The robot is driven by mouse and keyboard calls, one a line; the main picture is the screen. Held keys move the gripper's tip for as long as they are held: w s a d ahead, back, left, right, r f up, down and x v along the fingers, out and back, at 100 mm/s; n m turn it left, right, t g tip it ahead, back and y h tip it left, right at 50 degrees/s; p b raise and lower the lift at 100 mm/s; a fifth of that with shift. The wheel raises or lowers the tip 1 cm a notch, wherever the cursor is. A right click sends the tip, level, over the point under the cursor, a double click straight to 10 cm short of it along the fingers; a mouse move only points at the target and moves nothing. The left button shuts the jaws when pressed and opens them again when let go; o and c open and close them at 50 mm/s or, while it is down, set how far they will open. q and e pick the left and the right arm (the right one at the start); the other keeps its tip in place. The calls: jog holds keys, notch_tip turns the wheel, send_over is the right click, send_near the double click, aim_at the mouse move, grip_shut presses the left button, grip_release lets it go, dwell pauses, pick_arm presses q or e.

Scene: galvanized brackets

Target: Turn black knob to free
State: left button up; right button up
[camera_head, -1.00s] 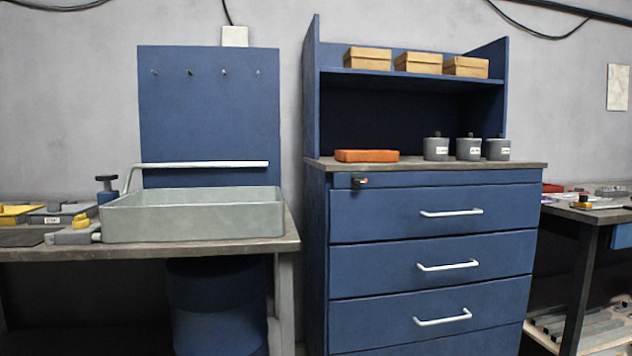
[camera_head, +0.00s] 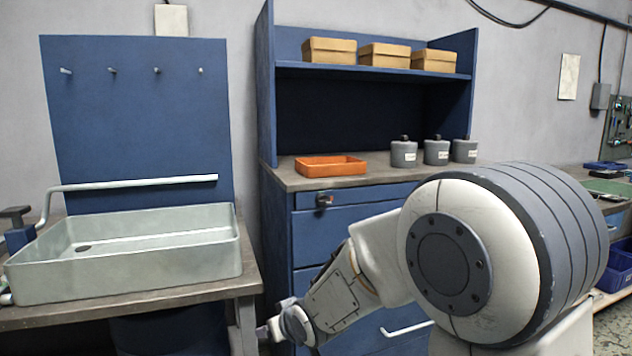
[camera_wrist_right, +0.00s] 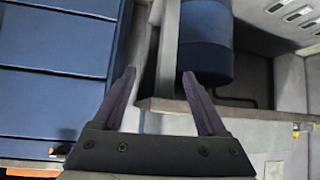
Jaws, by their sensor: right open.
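A small black knob (camera_head: 324,201) with an orange-red part sits on the narrow blue strip under the cabinet's worktop, above the drawers. Its exact turn position is too small to read. In the right wrist view, a small dark piece at the lower left (camera_wrist_right: 60,151) looks like the same knob. My right gripper (camera_wrist_right: 159,76) is open, with nothing between its fingers. My right arm crosses the head view in front of the drawers, its wrist low and to the left of the knob; the fingers are not clear there. My left gripper is not in view.
A grey metal basin (camera_head: 130,262) with a pale rail (camera_head: 130,184) stands on the left bench. The blue cabinet (camera_head: 310,222) carries an orange tray (camera_head: 331,170), grey lidded pots (camera_head: 404,154) and cardboard boxes (camera_head: 329,50). A drawer handle (camera_head: 407,329) juts out near my arm.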

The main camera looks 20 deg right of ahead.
jog(key=w+d+r+m+t+p, duration=0.2)
jog(key=w+d+r+t+p, duration=0.25)
jog(key=w+d+r, duration=0.5)
jog(key=t+h+p, duration=0.1)
jog(key=t+p, duration=0.3)
jog(key=p, duration=0.1)
send_near(326, 203)
jog(key=w, duration=0.9)
jog(key=shift+w+a+r+p, duration=0.2)
jog(key=shift+a+p, duration=0.1)
jog(key=shift+p, duration=0.1)
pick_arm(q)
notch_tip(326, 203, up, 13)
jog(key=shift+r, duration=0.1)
pick_arm(e)
grip_shut()
